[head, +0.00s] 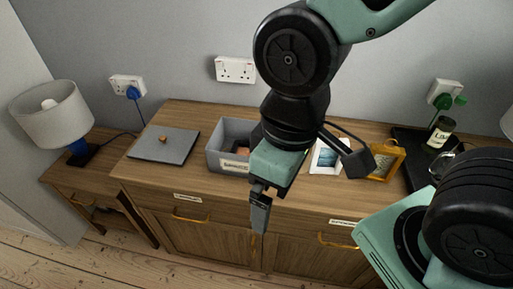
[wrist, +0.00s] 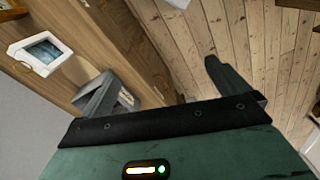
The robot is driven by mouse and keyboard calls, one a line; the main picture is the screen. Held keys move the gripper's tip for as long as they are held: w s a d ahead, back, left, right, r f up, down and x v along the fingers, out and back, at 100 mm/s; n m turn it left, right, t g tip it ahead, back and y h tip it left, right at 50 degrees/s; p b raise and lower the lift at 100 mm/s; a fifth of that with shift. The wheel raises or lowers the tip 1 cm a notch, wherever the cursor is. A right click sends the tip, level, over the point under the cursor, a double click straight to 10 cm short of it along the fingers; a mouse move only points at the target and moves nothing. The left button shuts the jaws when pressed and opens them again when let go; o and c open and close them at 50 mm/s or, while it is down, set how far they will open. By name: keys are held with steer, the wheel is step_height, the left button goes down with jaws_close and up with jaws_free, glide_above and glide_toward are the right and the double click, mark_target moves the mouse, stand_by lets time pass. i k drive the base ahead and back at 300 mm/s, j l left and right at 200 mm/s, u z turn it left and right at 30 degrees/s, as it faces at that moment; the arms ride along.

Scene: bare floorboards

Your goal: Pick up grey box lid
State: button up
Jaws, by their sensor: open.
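The grey box lid (head: 160,147) is a flat, dark grey rectangle lying on the left part of the wooden sideboard top, with a small orange-brown thing at its middle. The open grey box (head: 229,128) stands to its right, with some brownish contents and a label on its front. My gripper (head: 261,207) is open and empty, pointing down in front of the sideboard's front edge, to the right of the lid and apart from it. In the wrist view my gripper (wrist: 160,82) shows both fingers spread; the grey box (wrist: 127,84) is partly behind one finger. I cannot make out the lid there.
A lamp (head: 52,112) stands at the left. Bare floorboards (head: 110,262) lie in front.

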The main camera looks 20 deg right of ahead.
mark_target(168, 145)
steer(key=i+j+z, duration=0.1)
steer(key=j, duration=0.3)
steer(key=i+j+z, duration=0.15)
steer(key=j, duration=0.25)
steer(key=i+j+z, duration=0.1)
steer(key=j, duration=0.35)
steer(key=i+j+z, duration=0.15)
steer(key=j, duration=0.3)
steer(key=i+j+z, duration=0.1)
steer(key=j, duration=0.35)
steer(key=i+j+z, duration=0.15)
steer(key=j, duration=0.35)
